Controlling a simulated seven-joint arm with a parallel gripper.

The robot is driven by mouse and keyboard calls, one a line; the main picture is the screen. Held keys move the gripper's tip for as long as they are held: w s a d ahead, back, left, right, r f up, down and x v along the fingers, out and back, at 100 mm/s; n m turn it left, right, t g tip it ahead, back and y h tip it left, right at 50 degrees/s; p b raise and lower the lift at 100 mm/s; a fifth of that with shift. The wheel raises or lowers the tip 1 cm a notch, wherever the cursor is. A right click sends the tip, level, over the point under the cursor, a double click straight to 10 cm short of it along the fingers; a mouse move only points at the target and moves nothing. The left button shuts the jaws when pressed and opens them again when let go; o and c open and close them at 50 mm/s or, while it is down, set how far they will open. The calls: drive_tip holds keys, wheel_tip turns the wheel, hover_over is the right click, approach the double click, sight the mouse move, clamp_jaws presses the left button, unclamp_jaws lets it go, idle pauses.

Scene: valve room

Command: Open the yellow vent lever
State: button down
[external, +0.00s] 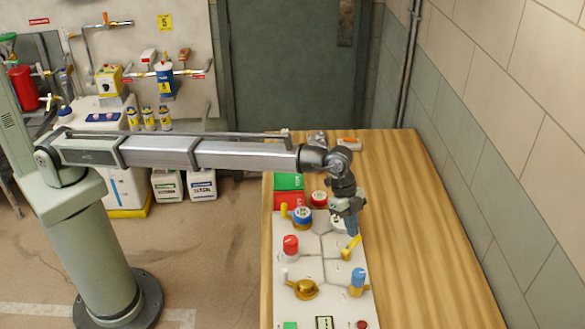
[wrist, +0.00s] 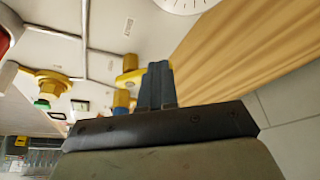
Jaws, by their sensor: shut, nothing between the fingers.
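The yellow lever (external: 350,247) sits on the right side of the white valve panel (external: 312,262). It lies at a slant, and my gripper's tip is just above and beside it. In the wrist view the yellow lever (wrist: 129,77) shows just left of the fingers, partly covered by them. My gripper (external: 353,233) points down, its blue fingers (wrist: 157,68) shut together and empty. I cannot tell whether the fingers touch the lever.
A blue valve (external: 357,282), a brass valve (external: 306,290), a red knob (external: 290,245) and a blue-and-red valve (external: 302,216) stand on the panel around the lever. Another yellow handle (external: 284,211) is at the panel's left edge. The wooden table (external: 430,240) is clear to the right.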

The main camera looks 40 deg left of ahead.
drive_tip(key=shift+w+d+m+g, duration=0.15)
drive_tip(key=shift+d+m+g, duration=0.25)
drive_tip(key=shift+m, duration=0.4)
drive_tip(key=shift+w+d, duration=0.15)
drive_tip(key=shift+d, duration=0.4)
idle(1.4)
drive_tip(key=a, duration=0.2)
drive_tip(key=w+a, duration=0.1)
drive_tip(key=a, duration=0.1)
drive_tip(key=v, duration=1)
drive_tip(key=shift+d, duration=0.15)
